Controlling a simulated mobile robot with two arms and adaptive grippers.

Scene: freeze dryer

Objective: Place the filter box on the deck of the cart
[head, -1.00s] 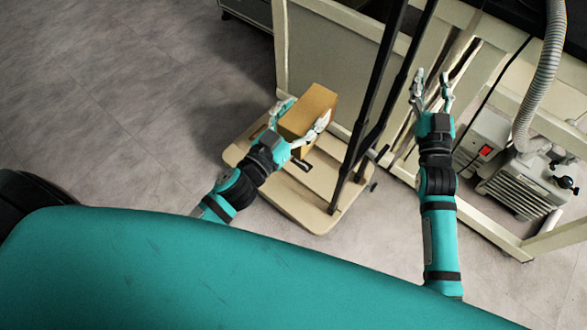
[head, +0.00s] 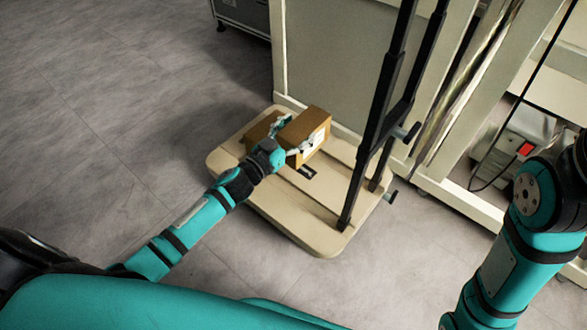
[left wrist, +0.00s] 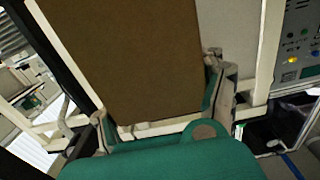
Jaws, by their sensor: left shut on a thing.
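The filter box (head: 312,122) is a brown carton with a pale label on its right side. It is between the fingers of my left gripper (head: 293,136), which is shut on it over the back left part of the cart deck (head: 305,222). I cannot tell whether its underside touches the deck. In the left wrist view the box (left wrist: 135,55) fills the upper middle, with a finger of the left gripper (left wrist: 160,95) on each side. My right arm shows at the right edge of the head view; its gripper is out of view.
Another brown block (head: 258,130) shows on the deck left of the box, partly hidden by my gripper. The cart's black handle posts (head: 385,110) rise at the deck's right side. A cream frame (head: 335,60) stands behind, and a pump (head: 515,150) is at the right. Floor at left is clear.

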